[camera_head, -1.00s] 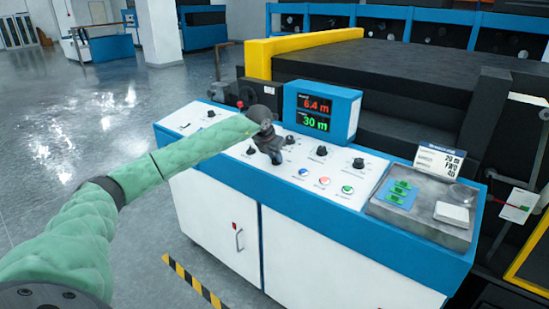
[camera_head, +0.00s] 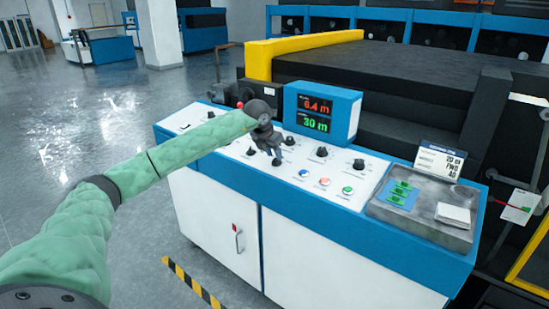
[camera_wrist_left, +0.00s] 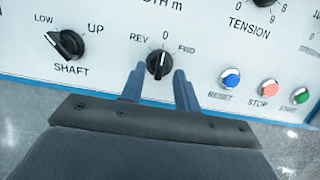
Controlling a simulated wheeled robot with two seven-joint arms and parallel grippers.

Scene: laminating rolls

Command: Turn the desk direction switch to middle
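The desk direction switch (camera_wrist_left: 159,65) is a round black knob labelled REV, 0 and FWD in the left wrist view. Its white line stands nearly upright and appears to point close to 0. My left gripper (camera_wrist_left: 159,88) is open, with one finger on each side of the switch's lower part. A gap shows on both sides, so the fingers do not visibly grip it. In the head view, my left gripper (camera_head: 271,147) is over the middle of the control panel (camera_head: 330,189). My right gripper is out of view.
The shaft knob (camera_wrist_left: 66,44) is left of the switch. The reset (camera_wrist_left: 230,79), stop (camera_wrist_left: 269,89) and start (camera_wrist_left: 302,96) buttons are to its right. A display box (camera_head: 322,112) stands behind the panel, and a grey tray (camera_head: 420,231) sits at its right end.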

